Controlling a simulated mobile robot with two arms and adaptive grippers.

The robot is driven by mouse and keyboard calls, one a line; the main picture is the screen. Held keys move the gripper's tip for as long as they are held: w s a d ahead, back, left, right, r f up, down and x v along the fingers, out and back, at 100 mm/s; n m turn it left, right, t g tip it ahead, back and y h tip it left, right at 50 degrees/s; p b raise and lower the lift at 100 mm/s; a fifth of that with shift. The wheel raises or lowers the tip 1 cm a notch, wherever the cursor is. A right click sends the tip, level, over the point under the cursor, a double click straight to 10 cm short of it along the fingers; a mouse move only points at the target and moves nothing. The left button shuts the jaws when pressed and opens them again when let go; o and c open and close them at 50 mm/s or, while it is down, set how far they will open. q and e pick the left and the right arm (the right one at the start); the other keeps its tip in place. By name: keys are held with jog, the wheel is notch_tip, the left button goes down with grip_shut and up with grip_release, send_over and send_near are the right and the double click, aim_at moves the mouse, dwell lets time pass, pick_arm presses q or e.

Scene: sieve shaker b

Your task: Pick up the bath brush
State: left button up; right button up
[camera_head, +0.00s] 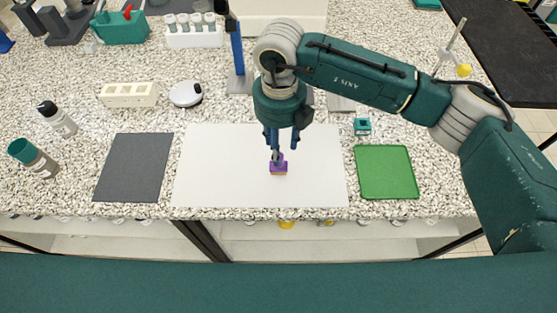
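A small purple brush (279,169) with a tan lower edge, which appears to be the bath brush, stands on the white mat (220,165) near its middle. My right gripper (284,152) comes down from above, just behind and over the brush. Its blue fingers are apart, one overlapping the top of the brush in the picture and the other to its right. I see no clear grip on the brush, and contact is hard to judge. My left gripper is not in view.
A dark grey mat (133,167) lies left and a green tray (386,172) right. Behind are a cream block (129,95), a white mouse-like device (186,94), a blue post (238,52) and a small teal box (362,126).

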jog(key=f+p, duration=0.1)
jog(key=f, duration=0.1)
jog(key=f+p, duration=0.2)
jog(key=shift+s+a+f, duration=0.15)
jog(key=shift+s+f, duration=0.05)
jog(key=shift+f, duration=0.6)
grip_shut()
